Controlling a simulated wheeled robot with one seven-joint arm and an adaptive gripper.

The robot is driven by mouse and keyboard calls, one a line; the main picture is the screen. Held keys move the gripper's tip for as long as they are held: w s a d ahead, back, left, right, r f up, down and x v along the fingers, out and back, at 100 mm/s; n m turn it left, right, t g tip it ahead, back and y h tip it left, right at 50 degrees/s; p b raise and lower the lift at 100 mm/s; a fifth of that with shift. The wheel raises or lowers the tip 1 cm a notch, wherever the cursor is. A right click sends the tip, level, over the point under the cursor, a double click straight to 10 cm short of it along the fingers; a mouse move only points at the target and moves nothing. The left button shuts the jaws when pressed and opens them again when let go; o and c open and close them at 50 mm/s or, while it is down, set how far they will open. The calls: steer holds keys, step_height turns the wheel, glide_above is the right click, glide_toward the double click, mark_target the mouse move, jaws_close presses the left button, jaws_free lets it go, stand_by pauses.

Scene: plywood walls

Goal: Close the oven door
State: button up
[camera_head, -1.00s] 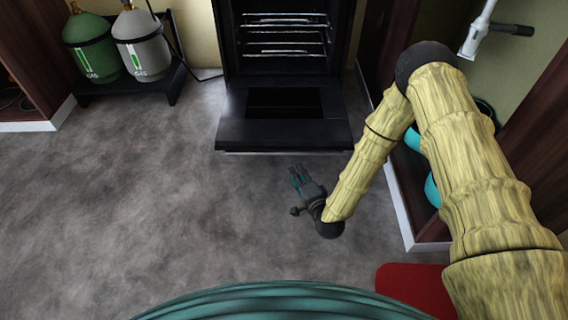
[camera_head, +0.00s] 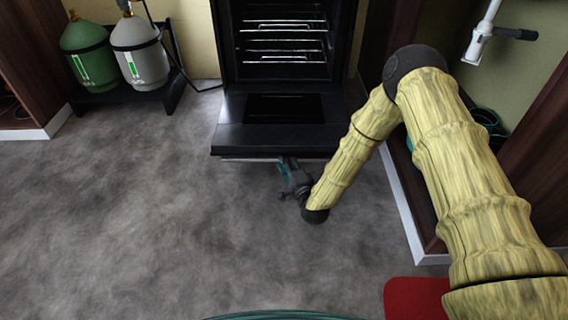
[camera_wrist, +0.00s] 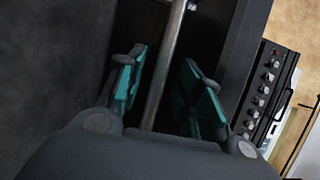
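The black oven (camera_head: 285,40) stands at the top middle of the head view, its wire racks showing inside. Its door (camera_head: 232,138) is folded down and open, its outer edge toward me. My gripper (camera_head: 286,163) is at the door's outer edge, right of its middle, with its fingertips partly hidden under the edge. In the wrist view my gripper (camera_wrist: 163,85) is open, with teal pads on either side of a grey metal handle bar (camera_wrist: 168,70). The bar runs between the fingers, with gaps visible on both sides.
Green (camera_head: 88,55) and grey (camera_head: 138,50) gas bottles stand on a low black rack at the upper left. Dark wooden cabinets flank the area. The floor (camera_head: 130,200) left of my arm is clear. A knob panel (camera_wrist: 262,95) shows in the wrist view.

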steer(key=shift+b+x, duration=0.35)
steer(key=shift+x, duration=0.75)
steer(key=shift+c, duration=0.2)
jaws_close()
